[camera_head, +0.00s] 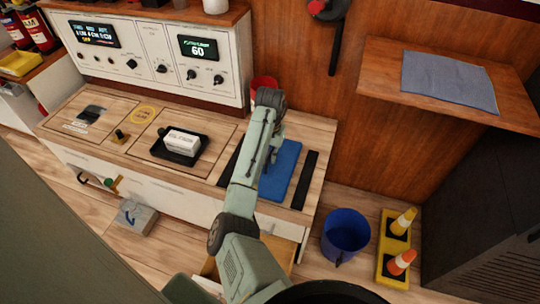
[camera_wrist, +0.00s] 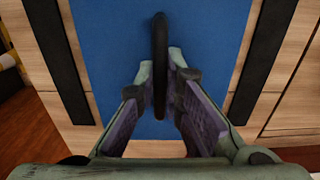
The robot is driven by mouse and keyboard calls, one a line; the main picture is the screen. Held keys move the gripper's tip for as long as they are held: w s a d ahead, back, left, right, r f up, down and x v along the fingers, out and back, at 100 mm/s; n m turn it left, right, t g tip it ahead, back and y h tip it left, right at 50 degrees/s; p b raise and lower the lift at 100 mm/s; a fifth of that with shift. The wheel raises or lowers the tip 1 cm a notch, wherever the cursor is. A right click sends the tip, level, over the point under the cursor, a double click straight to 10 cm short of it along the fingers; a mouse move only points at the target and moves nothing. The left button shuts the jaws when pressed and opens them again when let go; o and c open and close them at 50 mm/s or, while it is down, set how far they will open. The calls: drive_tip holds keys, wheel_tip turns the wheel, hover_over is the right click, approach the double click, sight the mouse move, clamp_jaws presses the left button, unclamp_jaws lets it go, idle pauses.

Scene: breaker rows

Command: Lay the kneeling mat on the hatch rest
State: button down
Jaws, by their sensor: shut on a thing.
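The kneeling mat (camera_head: 284,168) is a flat blue pad on the right part of the wooden counter, partly hidden by my arm. It fills the middle of the wrist view (camera_wrist: 108,45), with a dark handle (camera_wrist: 160,40) standing up from it. My gripper (camera_wrist: 162,75) is shut on that handle, above the mat. I take the hatch rest to be the counter area with two black strips, a right one (camera_head: 305,180) and a left one (camera_head: 227,166). The mat lies between the strips. I cannot tell whether it touches the surface or hangs just above.
A black tray (camera_head: 199,156) with a white box (camera_head: 183,142) is on the counter to the left. A control panel (camera_head: 150,60) stands behind. A blue bucket (camera_head: 345,232) and a yellow cone stand (camera_head: 386,280) are on the floor at right. A shelf (camera_head: 385,82) holds a grey-blue cloth (camera_head: 450,80).

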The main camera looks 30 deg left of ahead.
drive_tip(key=shift+f, duration=0.2)
drive_tip(key=c, duration=2.2)
unclamp_jaws()
drive_tip(key=o, duration=0.5)
drive_tip(key=shift+r, duration=0.1)
wheel_tip(320, 180, up, 12)
drive_tip(key=p, duration=0.4)
drive_tip(key=shift+r, duration=0.2)
